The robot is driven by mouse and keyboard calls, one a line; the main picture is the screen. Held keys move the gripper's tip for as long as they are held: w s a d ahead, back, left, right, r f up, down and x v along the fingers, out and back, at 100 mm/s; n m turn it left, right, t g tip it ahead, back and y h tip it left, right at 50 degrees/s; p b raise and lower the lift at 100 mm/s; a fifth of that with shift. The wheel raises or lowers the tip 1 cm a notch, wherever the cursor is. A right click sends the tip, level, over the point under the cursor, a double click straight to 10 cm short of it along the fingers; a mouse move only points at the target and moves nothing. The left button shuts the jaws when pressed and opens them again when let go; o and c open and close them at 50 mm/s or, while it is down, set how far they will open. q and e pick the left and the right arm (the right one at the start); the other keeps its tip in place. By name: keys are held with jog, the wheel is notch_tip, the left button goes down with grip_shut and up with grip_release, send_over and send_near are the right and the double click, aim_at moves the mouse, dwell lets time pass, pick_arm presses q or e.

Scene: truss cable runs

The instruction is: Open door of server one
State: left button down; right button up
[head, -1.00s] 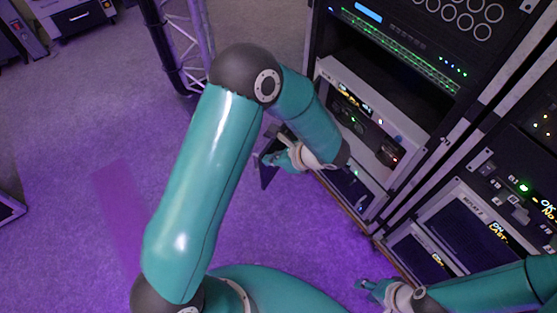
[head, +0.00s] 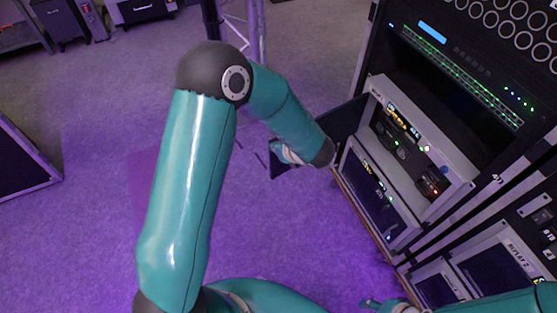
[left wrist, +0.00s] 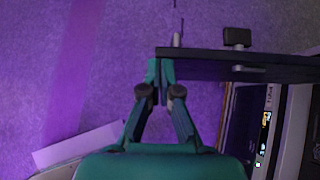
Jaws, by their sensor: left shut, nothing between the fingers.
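The dark door (head: 346,121) stands swung out from the left side of the rack's white-framed unit. In the left wrist view the door (left wrist: 275,66) is seen nearly edge-on, with a small dark handle (left wrist: 237,38) on its far side. My left gripper (head: 277,150) is at the door's free end, and my arm hides part of the door. In the left wrist view the left gripper's fingers (left wrist: 160,70) are together and empty, at or touching the door's near face. My right gripper (head: 370,303) is at the bottom edge, partly cut off.
The rack's white-framed unit (head: 446,189) has lit displays. A second rack unit labelled as a relay (head: 508,243) stands at the lower right. A truss post (head: 256,30) stands behind my left arm.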

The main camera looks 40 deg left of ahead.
pick_arm(q)
jog(key=shift+m+t, duration=0.4)
jog(key=shift+m, duration=0.2)
jog(key=a, duration=0.1)
jog(key=w+a, duration=0.1)
jog(key=a, duration=0.2)
jog(key=shift+w+a+b, duration=0.15)
jog(key=shift+w+b, duration=0.1)
jog(key=shift+b, duration=0.15)
